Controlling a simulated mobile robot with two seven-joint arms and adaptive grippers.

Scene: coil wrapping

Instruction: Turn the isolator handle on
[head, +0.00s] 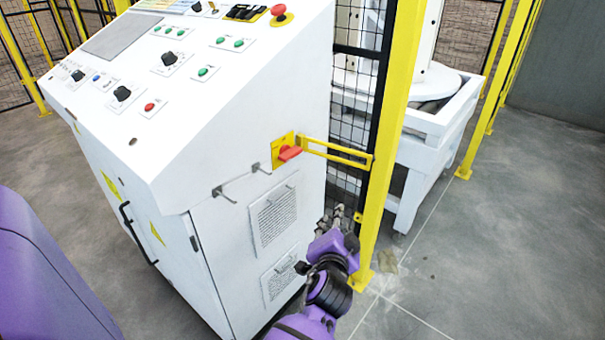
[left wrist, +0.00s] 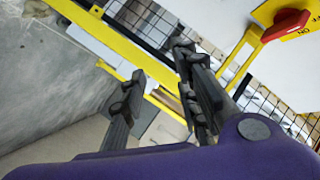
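The isolator is a red handle (head: 289,153) on a yellow plate (head: 277,146) on the side of the white control cabinet. The handle lies roughly level in the head view. It also shows at the upper right of the left wrist view (left wrist: 287,24), with upside-down lettering that looks like "ON" beside it. My left gripper (head: 333,215) is below and right of the handle, near the mesh fence and apart from the handle. In the left wrist view its two fingers (left wrist: 160,62) are spread with nothing held between them. My right gripper is not in view.
A yellow bracket (head: 336,152) spans from beside the handle to the yellow fence post (head: 390,130). Two metal hooks (head: 224,193) stick out of the cabinet (head: 205,215) left of the handle. Vent grilles (head: 274,220) are below. Open floor (head: 490,240) lies to the right.

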